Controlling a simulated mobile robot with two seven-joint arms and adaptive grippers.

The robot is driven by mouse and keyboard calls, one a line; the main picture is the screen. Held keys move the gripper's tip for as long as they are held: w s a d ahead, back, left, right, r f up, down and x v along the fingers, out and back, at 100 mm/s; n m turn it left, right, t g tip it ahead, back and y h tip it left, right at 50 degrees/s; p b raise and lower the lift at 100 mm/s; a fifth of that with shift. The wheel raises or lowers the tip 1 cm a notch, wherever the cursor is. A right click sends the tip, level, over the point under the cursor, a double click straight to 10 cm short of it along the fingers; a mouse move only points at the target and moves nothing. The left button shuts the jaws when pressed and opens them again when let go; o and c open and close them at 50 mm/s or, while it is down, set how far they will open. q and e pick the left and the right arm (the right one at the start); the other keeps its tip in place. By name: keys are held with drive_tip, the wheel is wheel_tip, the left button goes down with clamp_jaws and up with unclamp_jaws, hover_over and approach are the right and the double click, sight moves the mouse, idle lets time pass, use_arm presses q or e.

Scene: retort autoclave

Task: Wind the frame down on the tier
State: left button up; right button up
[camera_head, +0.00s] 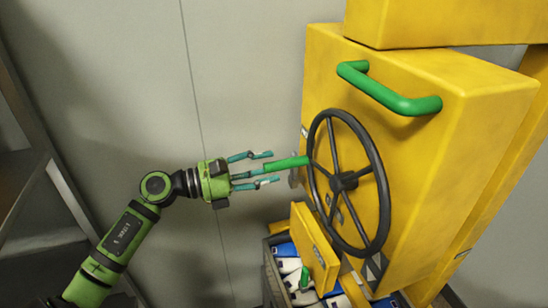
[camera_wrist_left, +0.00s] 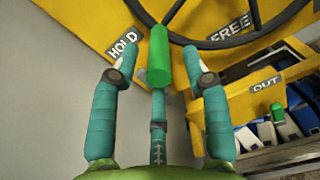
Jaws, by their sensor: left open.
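A yellow machine (camera_head: 410,150) carries a black handwheel (camera_head: 377,190) on its front. A green grip (camera_head: 287,163) sticks out to the left near the wheel's left rim. My left gripper (camera_head: 262,168) is open at the grip's outer end, its fingers spread on both sides of it. In the left wrist view the green grip (camera_wrist_left: 159,56) lies between the open fingertips of my left gripper (camera_wrist_left: 155,60). I cannot tell whether they touch. Labels HOLD (camera_wrist_left: 123,44) and FREE (camera_wrist_left: 232,27) show behind. My right gripper is not in view.
A fixed green bar handle (camera_head: 385,90) juts from the upper machine. Below the wheel, a small yellow box (camera_head: 314,249) stands above a dark crate (camera_head: 270,272) of white and blue packs. A label OUT (camera_wrist_left: 264,85) is on the box. A grey wall is behind; a metal rack (camera_head: 30,110) stands left.

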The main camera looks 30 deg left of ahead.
use_arm(q)
drive_tip(key=shift+p+x, duration=0.45)
drive_tip(key=shift+x, duration=0.6)
drive_tip(key=shift+w+d, duration=0.1)
drive_tip(key=shift+w, duration=0.2)
clamp_jaws()
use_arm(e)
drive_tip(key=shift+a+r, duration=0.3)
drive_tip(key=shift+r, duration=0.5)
use_arm(q)
drive_tip(key=shift+f, duration=0.1)
